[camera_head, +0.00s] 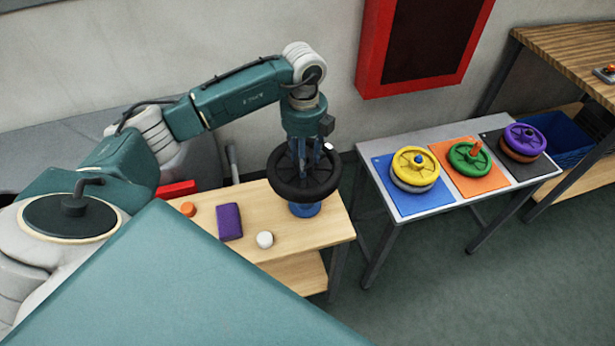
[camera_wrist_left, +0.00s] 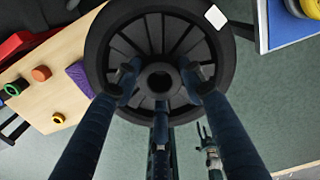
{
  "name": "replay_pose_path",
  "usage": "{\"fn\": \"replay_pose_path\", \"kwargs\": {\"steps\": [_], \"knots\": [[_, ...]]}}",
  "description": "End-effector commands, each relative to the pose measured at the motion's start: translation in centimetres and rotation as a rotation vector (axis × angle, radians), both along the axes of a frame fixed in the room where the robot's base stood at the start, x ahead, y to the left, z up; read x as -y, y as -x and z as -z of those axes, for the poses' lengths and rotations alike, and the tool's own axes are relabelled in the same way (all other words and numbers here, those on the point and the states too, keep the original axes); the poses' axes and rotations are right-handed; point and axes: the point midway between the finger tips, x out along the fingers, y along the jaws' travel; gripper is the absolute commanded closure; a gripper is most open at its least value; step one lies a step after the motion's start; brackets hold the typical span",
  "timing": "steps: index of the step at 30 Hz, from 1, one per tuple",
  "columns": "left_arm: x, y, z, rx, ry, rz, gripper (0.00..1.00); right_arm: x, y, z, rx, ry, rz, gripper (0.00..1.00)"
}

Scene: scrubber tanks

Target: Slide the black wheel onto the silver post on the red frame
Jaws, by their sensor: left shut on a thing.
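My left gripper (camera_head: 303,150) is shut on the black wheel (camera_head: 275,187) and reaches down into its middle. In the left wrist view the wheel (camera_wrist_left: 100,60) lies across the fingers (camera_wrist_left: 160,82), with a white patch on its rim. In the head view the wheel appears just above a round blue piece (camera_head: 305,209); I cannot tell whether they touch. A red piece (camera_head: 178,188), perhaps the red frame, shows partly behind the table, left of the wheel. A thin silver post (camera_head: 233,163) stands near it.
The wooden table (camera_head: 325,232) bears a purple block (camera_head: 229,221), an orange piece (camera_head: 188,209) and a white piece (camera_head: 265,240). A side table at right carries yellow (camera_head: 401,163), green (camera_head: 461,160) and purple (camera_head: 525,132) wheels on coloured mats. A red-framed panel (camera_head: 371,55) hangs behind.

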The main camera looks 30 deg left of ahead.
Motion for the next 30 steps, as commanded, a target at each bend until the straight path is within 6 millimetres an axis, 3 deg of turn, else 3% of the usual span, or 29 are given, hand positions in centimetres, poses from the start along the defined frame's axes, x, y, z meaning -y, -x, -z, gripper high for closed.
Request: {"fn": "replay_pose_path", "kwargs": {"steps": [18, 30], "knots": [[0.1, -0.1, -3.2, 0.004, 0.001, 0.0, 1.0, 0.0, 0.0, -2.1, 0.0, 0.0, 0.0, 0.44], [0.1, -0.1, -3.3, 0.004, 0.001, 0.0, 1.0, -0.1, 0.0, -2.2, 0.0, -0.001, 0.0, 0.44]]}}
